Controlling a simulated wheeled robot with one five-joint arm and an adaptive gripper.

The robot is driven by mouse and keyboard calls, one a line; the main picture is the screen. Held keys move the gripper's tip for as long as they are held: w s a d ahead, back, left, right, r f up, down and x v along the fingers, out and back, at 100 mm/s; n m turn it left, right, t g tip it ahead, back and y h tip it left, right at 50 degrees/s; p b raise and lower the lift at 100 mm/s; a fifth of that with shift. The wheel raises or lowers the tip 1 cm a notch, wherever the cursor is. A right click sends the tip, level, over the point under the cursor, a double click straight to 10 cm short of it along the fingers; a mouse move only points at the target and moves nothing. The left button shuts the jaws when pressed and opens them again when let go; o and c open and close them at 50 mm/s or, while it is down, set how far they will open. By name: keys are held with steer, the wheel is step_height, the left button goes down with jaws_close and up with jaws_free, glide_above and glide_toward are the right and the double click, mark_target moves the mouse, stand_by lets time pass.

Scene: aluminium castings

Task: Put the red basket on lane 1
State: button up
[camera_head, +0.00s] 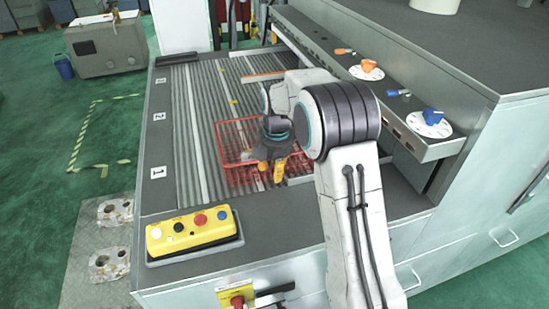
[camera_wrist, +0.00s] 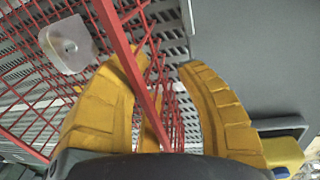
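The red wire basket (camera_head: 232,137) lies on the ribbed lane surface (camera_head: 180,100), to the right of the labels 1 (camera_head: 158,172) and 2 (camera_head: 159,116). My gripper (camera_head: 273,172) is at the basket's right front part, pointing down and hiding some of it. In the wrist view, the yellow fingers of my gripper (camera_wrist: 160,72) are spread apart. A red rim bar of the basket (camera_wrist: 118,40) runs between them, crossing in front of the left finger. A gap shows beside the right finger. I cannot tell whether the bar touches the left finger.
A yellow button box (camera_head: 188,231) stands at the front left edge. A ledge with an orange knob (camera_head: 368,66) and a blue knob (camera_head: 432,116) runs along the right. Label 3 (camera_head: 160,80) is farther back. The ribbed surface left of the basket is clear.

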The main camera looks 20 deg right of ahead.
steer(key=s+r+m, duration=0.2)
steer(key=s+r, duration=0.2)
steer(key=r, duration=0.3)
steer(key=s+r+m, duration=0.2)
steer(key=s+r, duration=0.2)
steer(key=r, duration=0.4)
steer(key=s+f+m+t, duration=0.3)
steer(key=s+m, duration=1.1)
steer(key=s, duration=0.9)
steer(key=shift+a+f+b, duration=0.35)
steer(key=shift+f+b, duration=0.05)
steer(key=shift+f, duration=0.25)
step_height(320, 180, down, 2)
steer(key=shift+f+b, duration=0.15)
steer(key=shift+b, duration=0.85)
